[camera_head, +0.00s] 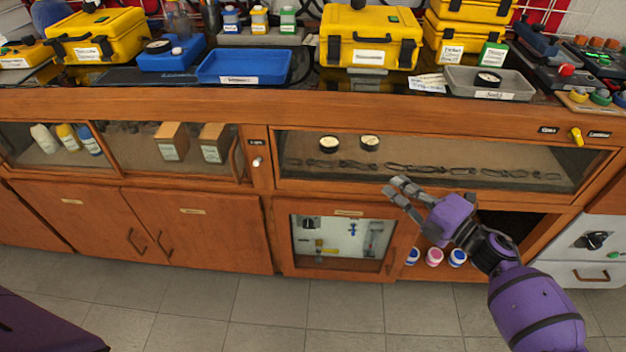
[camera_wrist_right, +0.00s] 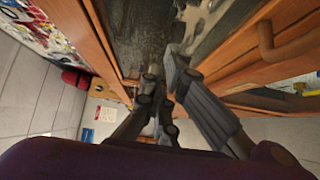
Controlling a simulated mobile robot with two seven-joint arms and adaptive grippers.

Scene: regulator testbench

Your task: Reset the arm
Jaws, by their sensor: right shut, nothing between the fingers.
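My right gripper (camera_head: 403,191) is at the end of my purple right arm, in front of the wooden workbench (camera_head: 152,103). It is shut and empty. It sits below the long glass-fronted compartment (camera_head: 443,153) and beside the upper right of the small glass-doored cabinet (camera_head: 343,244). In the right wrist view my gripper fingers (camera_wrist_right: 165,85) show close together, with wooden cabinet fronts and a handle (camera_wrist_right: 270,42) past them. A purple part of my own body shows at the lower left in the head view. My left gripper is not in view.
On the bench top stand yellow cases (camera_head: 370,36), a blue tray (camera_head: 243,66) and a grey tray (camera_head: 490,82). Several small jars (camera_head: 434,257) stand in an open shelf under my right forearm. The tiled floor (camera_head: 255,311) in front is clear.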

